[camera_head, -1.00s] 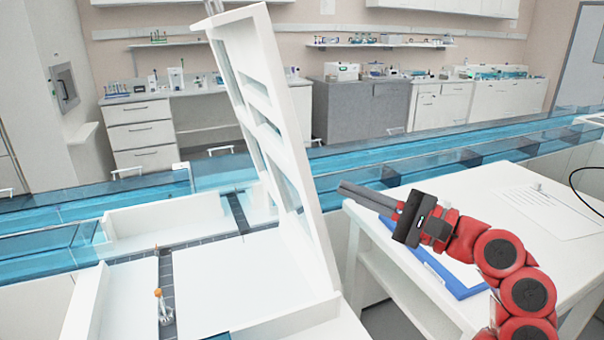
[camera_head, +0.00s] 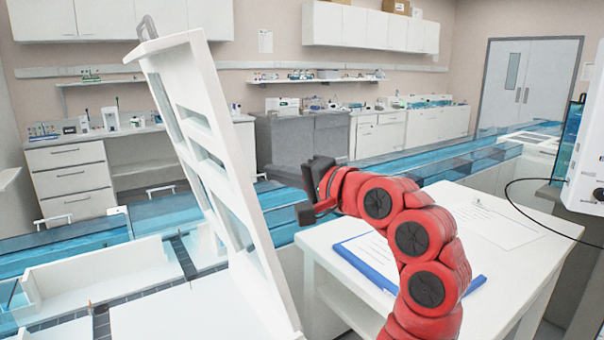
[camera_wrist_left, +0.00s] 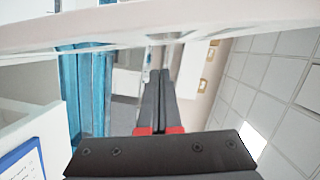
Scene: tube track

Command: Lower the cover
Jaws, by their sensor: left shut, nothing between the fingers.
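The white cover (camera_head: 222,122) stands raised and tilted in the head view, with slots through it and a grey handle (camera_head: 147,27) at its top edge. It rises at the right side of the white base (camera_head: 190,315). My left gripper (camera_head: 312,185) is to the right of the cover, apart from it in the picture, over the near side of the blue track. Its fingers are mostly hidden there by its own body. In the left wrist view the fingers (camera_wrist_left: 160,85) are shut and empty. A pale edge, perhaps the cover, crosses the top of that view. My right gripper is not in view.
A white table (camera_head: 520,265) with a blue clipboard (camera_head: 375,265) and a paper sheet (camera_head: 487,222) stands at right, under my arm. Blue transparent track (camera_head: 440,165) runs behind. A white device (camera_head: 588,160) is at the right edge.

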